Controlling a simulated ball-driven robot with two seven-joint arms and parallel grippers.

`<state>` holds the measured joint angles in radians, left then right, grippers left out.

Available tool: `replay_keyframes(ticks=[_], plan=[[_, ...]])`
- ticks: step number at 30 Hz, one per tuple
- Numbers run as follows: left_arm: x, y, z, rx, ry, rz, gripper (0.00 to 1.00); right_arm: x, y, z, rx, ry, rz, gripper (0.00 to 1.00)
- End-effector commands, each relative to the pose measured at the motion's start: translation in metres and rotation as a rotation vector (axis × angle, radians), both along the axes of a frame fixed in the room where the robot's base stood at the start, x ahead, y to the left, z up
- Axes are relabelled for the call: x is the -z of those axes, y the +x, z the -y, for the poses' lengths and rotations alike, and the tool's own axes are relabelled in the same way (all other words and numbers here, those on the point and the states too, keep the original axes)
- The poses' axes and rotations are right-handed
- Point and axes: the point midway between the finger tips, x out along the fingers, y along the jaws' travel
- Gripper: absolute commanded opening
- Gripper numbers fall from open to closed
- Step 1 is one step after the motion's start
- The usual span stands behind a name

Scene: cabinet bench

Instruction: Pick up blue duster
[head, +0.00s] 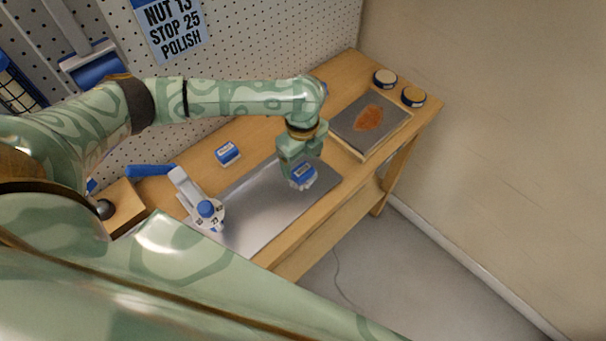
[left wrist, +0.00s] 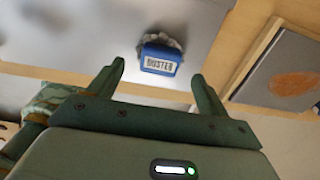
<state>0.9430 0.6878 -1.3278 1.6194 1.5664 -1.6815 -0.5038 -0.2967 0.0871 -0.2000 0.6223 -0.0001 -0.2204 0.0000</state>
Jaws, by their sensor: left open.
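The blue duster (head: 304,176) rests near the right end of a grey metal sheet (head: 262,215) on the wooden bench. In the left wrist view the duster (left wrist: 160,58) shows a white label reading DUSTER and a grey fluffy edge. My left gripper (head: 296,157) is right at the duster in the head view and partly covers it. In the left wrist view my left gripper (left wrist: 158,71) is open, with the duster between and slightly beyond its fingertips. No contact shows. My right gripper is not in view.
A similar blue-and-white block (head: 227,152) lies at the back of the bench. A framed grey plate with a rust patch (head: 368,122) and two round tins (head: 413,97) are at right.

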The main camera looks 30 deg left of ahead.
Motion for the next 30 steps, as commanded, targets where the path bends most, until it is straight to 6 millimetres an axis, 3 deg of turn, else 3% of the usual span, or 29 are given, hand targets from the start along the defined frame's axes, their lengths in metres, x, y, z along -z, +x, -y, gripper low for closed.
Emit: replay_keyframes(ticks=[10,17,22,23,30], plan=[[0.05,0.0,0.0,0.0,0.001,-0.003,0.78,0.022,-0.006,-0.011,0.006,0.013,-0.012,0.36],[0.051,0.0,0.0,0.001,0.001,-0.001,0.78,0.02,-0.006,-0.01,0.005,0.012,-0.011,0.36],[0.051,0.0,0.0,0.001,0.001,0.0,0.34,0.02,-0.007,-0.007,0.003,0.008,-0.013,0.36],[0.051,0.0,0.0,0.001,0.001,0.0,0.29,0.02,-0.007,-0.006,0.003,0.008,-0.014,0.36],[0.05,0.001,0.0,0.0,0.001,0.0,0.29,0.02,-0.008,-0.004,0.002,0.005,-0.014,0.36]])
